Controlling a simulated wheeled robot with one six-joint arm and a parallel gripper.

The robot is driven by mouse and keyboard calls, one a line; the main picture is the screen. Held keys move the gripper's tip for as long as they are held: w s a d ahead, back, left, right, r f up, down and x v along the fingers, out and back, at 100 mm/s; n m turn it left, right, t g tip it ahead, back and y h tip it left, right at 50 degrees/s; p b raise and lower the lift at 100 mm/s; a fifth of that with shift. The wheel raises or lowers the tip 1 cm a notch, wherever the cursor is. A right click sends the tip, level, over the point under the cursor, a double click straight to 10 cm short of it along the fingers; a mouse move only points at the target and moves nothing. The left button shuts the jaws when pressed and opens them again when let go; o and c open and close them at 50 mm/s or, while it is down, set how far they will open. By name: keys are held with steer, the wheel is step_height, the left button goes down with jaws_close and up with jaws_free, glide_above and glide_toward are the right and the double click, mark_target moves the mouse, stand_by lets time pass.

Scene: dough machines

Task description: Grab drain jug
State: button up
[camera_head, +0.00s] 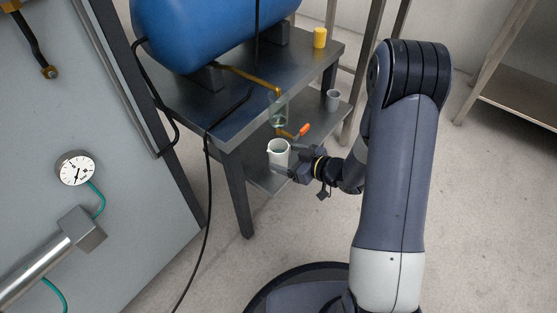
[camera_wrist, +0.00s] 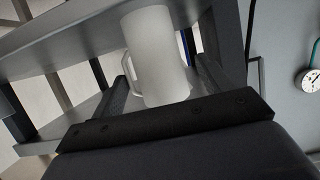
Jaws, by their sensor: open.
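The drain jug, a whitish jug (camera_head: 278,154), stands on the lower shelf of the metal stand, below the brass drain pipe. In the wrist view the jug (camera_wrist: 158,60) is upright, with its handle on the left. My gripper (camera_head: 284,158) is at the jug from the right in the head view. Its two fingers are spread, one on either side of the jug in the wrist view (camera_wrist: 165,85). Whether the fingers touch the jug cannot be told.
A blue tank (camera_head: 200,28) rests on the stand's top (camera_head: 225,112). An orange-red valve handle (camera_head: 304,130) sits just above my gripper. A grey cup (camera_head: 333,99) stands farther back on the lower shelf, and a yellow cup (camera_head: 320,37) is on top. A black hose (camera_head: 207,200) hangs in front.

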mark_target(286, 157)
steer(key=b+x, duration=0.1)
steer(key=x, duration=0.2)
steer(key=shift+w+a+f, duration=0.15)
steer(key=shift+w+f, duration=0.05)
steer(key=c, duration=1.2)
steer(key=shift+r, duration=0.1)
steer(key=shift+c, duration=0.2)
